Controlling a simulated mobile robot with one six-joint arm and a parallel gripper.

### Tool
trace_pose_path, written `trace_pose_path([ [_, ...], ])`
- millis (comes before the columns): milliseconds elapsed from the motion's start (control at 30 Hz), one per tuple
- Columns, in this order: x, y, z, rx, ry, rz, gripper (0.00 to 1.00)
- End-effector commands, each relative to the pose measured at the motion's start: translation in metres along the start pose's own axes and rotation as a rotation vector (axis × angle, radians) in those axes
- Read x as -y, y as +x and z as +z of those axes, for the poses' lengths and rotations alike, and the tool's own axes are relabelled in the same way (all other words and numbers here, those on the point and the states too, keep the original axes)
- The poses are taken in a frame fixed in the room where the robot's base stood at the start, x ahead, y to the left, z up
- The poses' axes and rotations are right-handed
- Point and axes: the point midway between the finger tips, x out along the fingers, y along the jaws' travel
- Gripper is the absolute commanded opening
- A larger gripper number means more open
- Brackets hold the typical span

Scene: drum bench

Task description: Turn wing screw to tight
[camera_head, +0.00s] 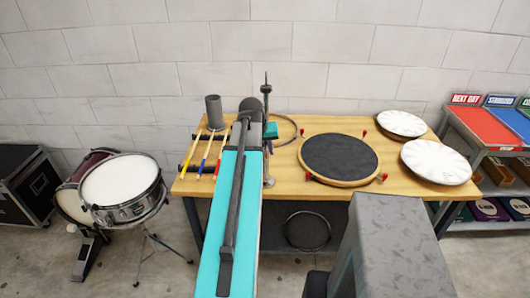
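A thin upright stand (267,86) with a small dark fitting near its top rises at the back of the wooden bench, just right of my arm's far end. I cannot make out a wing screw on it for certain. Small red screw-like pieces (384,176) sit around the rim of a round black drum pad (338,157); their shape is too small to tell. My teal and grey arm reaches forward over the bench toward the stand. A small teal and dark part (271,131), perhaps the end of my arm, shows beside the stand's lower part. My fingertips cannot be made out.
Drumsticks (204,153) and a grey cylinder (213,112) are left of my arm. A thin hoop (290,120) lies behind. White drumheads (435,161) lie at the bench's right end. A snare drum (122,188) stands left; a bin rack (487,128) stands right.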

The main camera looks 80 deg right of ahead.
Motion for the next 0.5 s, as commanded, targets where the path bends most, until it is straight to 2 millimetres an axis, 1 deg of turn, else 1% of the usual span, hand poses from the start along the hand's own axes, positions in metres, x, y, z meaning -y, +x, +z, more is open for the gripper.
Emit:
trace_pose_path([
  [500, 0.001, -0.05, 0.0, -0.002, 0.0, 0.0, 0.27],
])
